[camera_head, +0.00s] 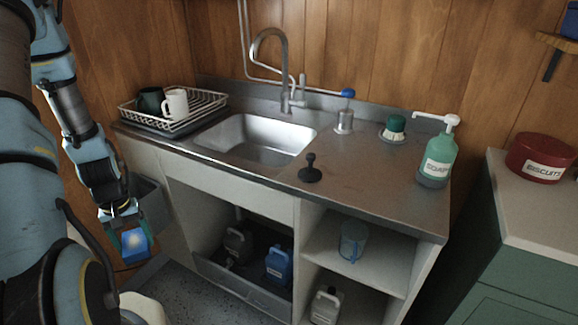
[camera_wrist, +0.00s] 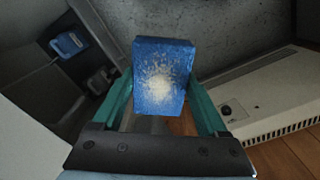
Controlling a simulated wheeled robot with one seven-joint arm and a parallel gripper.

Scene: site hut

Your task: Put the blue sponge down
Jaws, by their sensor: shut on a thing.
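The blue sponge (camera_wrist: 160,78) is a blue block with a pale, whitish patch on its face. My gripper (camera_wrist: 161,95) is shut on it, with a teal finger on each side. In the head view the sponge (camera_head: 135,243) hangs in my gripper (camera_head: 131,238) at the left, in front of the sink unit's left end and below the level of the steel worktop (camera_head: 370,195). In the wrist view the floor lies beyond the sponge, apart from it.
The worktop holds a sink (camera_head: 255,140), a dish rack (camera_head: 172,110) with two mugs, a black plug-like tool (camera_head: 310,170), a green-topped brush (camera_head: 394,127) and a soap bottle (camera_head: 438,158). A grey bin (camera_head: 150,205) is beside my gripper. The front right worktop is clear.

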